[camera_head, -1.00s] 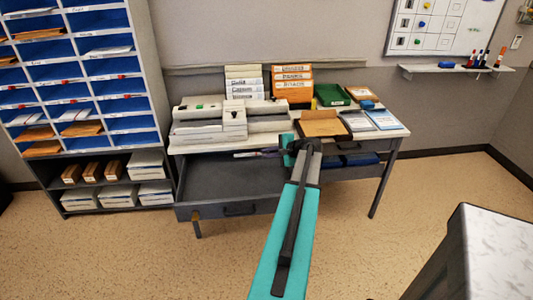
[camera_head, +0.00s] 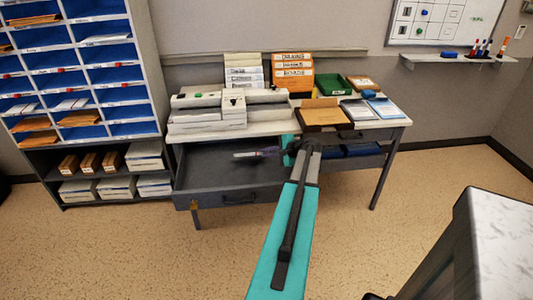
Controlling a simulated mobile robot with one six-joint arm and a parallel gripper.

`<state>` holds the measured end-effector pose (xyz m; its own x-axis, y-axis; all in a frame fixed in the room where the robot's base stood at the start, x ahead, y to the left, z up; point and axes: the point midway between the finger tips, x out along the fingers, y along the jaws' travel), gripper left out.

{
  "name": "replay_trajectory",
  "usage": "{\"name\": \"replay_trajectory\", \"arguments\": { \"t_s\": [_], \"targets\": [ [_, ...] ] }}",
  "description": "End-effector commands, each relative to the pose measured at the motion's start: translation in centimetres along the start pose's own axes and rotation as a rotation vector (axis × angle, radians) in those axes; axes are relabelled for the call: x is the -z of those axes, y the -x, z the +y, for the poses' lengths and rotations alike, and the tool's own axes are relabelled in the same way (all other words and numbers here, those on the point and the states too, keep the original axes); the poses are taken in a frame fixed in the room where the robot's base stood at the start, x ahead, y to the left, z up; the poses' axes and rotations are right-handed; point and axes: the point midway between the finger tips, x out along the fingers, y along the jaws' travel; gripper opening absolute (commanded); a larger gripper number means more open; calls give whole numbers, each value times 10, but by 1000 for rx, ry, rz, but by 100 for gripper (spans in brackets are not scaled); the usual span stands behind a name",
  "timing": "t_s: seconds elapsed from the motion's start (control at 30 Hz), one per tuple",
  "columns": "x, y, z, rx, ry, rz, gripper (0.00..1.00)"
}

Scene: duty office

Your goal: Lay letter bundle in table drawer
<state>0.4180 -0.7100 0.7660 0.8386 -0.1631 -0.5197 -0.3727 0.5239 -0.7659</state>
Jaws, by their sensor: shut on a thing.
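The table drawer (camera_head: 211,182) is pulled out at the left of the grey table (camera_head: 385,170). Its visible floor is bare. My arm reaches forward, and my gripper (camera_head: 268,153) points left over the right part of the drawer. It is shut on a small, thin thing with a pale and reddish end, seemingly the letter bundle (camera_head: 241,155). The bundle appears above the drawer floor, but its exact height cannot be told. My wrist hides part of the gripper and the drawer's right end.
A pigeonhole shelf (camera_head: 160,110) stands close left of the drawer. A pale-topped counter (camera_head: 500,240) is at lower right. The floor (camera_head: 130,250) before the table is clear.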

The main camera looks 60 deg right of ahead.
Motion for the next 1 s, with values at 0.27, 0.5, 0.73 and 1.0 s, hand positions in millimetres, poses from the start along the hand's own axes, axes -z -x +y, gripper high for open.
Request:
{"name": "replay_trajectory", "arguments": {
  "t_s": [0.27,0.5,0.73,1.0],
  "targets": [
    [6,-9,13,1,0,0,0],
    [8,-11,16,1,0,0,0],
    [8,-11,16,0,0,0,0],
    [7,-11,16,0,1,-1,14]
  ]
}}
